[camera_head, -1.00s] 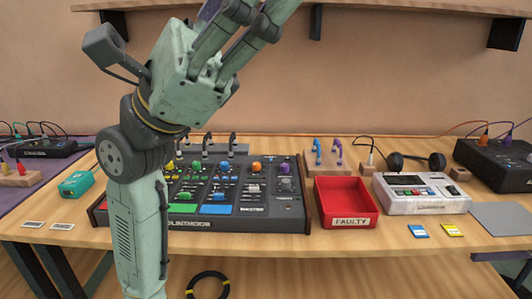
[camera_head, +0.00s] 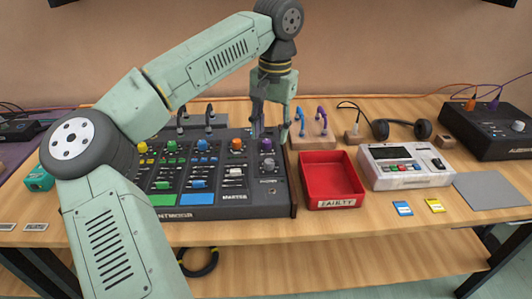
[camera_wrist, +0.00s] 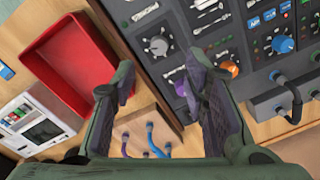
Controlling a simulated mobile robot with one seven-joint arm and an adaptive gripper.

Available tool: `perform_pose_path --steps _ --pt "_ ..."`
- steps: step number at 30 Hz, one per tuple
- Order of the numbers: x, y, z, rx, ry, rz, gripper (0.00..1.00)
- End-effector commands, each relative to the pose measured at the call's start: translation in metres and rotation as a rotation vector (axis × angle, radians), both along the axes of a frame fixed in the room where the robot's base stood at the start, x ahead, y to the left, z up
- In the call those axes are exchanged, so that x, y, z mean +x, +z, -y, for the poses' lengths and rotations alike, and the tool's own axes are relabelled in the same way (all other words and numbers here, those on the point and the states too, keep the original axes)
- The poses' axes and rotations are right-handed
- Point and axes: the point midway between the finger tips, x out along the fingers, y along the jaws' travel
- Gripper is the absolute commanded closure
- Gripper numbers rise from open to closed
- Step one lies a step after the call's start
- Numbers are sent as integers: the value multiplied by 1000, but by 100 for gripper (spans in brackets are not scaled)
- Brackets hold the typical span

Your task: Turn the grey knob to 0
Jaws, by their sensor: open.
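The grey knob (camera_head: 268,165) is on the right-hand section of the dark mixer (camera_head: 282,203), below the purple knob (camera_head: 266,144). In the wrist view the grey knob (camera_wrist: 158,46) is a round silver-grey cap with a pointer line. The scale marks around it are too small to read. My gripper (camera_head: 270,135) points down over the mixer's back right part. Its fingers are open and empty. In the wrist view the grey knob shows just beyond the gap between the fingertips (camera_wrist: 160,78), not touched. The purple knob (camera_wrist: 181,86) is closer to the right finger.
A red tray (camera_head: 310,200) marked FAULTY stands right of the mixer. Blue and purple cables (camera_head: 321,120) rise from a wooden block behind it. An orange knob (camera_head: 237,145) and several sliders are left of the grey knob. A white device (camera_head: 405,168) stands farther right.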

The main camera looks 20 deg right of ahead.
Motion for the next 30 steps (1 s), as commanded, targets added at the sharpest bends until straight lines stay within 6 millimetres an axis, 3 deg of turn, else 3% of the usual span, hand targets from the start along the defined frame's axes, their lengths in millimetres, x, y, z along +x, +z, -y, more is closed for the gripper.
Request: perform_pose_path --steps 6,12,18,25,30 --pt "0 -42 -2 -2 -1 -5 59" --pt "1 -72 -2 -4 0 -3 59" --pt "1 -84 -2 -4 -1 -3 59" --pt "2 -85 -2 -5 0 -2 59" --pt "2 -85 -2 -5 0 -2 69"
